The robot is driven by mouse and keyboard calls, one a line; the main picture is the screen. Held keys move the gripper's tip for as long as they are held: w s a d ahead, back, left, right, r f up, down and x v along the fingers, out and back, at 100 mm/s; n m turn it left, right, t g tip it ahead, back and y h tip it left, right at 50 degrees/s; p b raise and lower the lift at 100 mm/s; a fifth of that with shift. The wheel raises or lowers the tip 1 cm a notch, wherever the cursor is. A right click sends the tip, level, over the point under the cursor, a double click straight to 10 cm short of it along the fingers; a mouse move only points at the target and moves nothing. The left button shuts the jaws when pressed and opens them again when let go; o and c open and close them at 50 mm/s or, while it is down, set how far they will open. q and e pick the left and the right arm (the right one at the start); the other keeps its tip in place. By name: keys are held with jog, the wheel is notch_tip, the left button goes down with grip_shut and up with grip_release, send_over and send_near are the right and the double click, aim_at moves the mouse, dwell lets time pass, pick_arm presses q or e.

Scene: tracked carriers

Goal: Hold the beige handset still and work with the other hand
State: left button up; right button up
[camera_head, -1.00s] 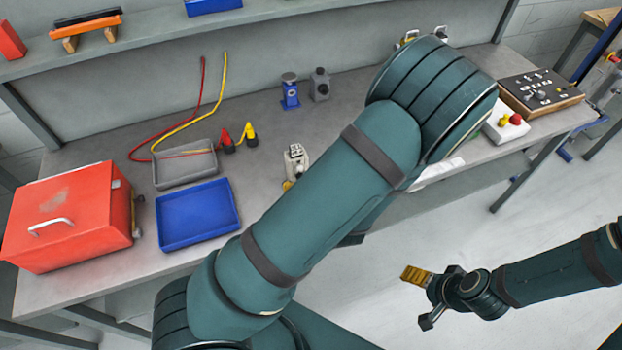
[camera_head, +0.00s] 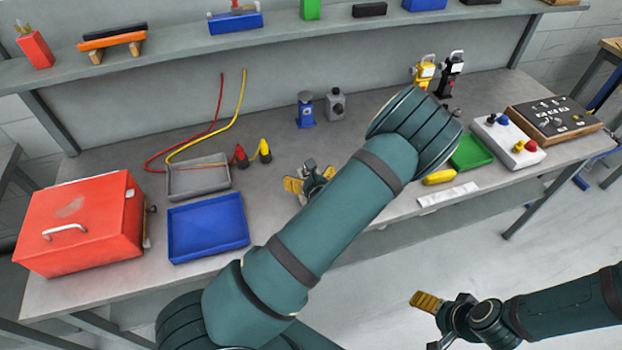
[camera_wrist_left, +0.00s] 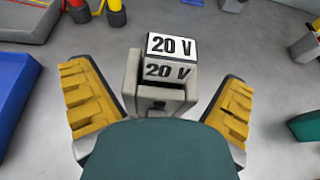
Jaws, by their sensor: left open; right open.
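The beige handset (camera_wrist_left: 165,102) stands on the bench between the two yellow fingers of my left gripper (camera_head: 311,180) in the left wrist view. Its top bears a white "20 V" label. A gap shows on each side, so the open fingers are around it without visibly touching it. Its near part is hidden behind my dark green gripper body. In the head view my left forearm and fingers cover most of it. My right gripper (camera_head: 432,322) is open and empty, in front of the bench over the floor at the lower right.
Left on the bench are a red toolbox (camera_head: 78,222), a blue tray (camera_head: 207,251) and a grey tray (camera_head: 198,193) with red and yellow leads. Right are a green tray (camera_head: 470,152), a yellow object (camera_head: 439,177), a white button box (camera_head: 508,142) and a black panel (camera_head: 553,117).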

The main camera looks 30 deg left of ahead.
pick_arm(q)
jog(key=c, duration=1.4)
pick_arm(e)
grip_shut()
dwell(1.1)
dwell(0.4)
jog(key=c, duration=1.3)
grip_release()
jog(key=shift+c, duration=0.2)
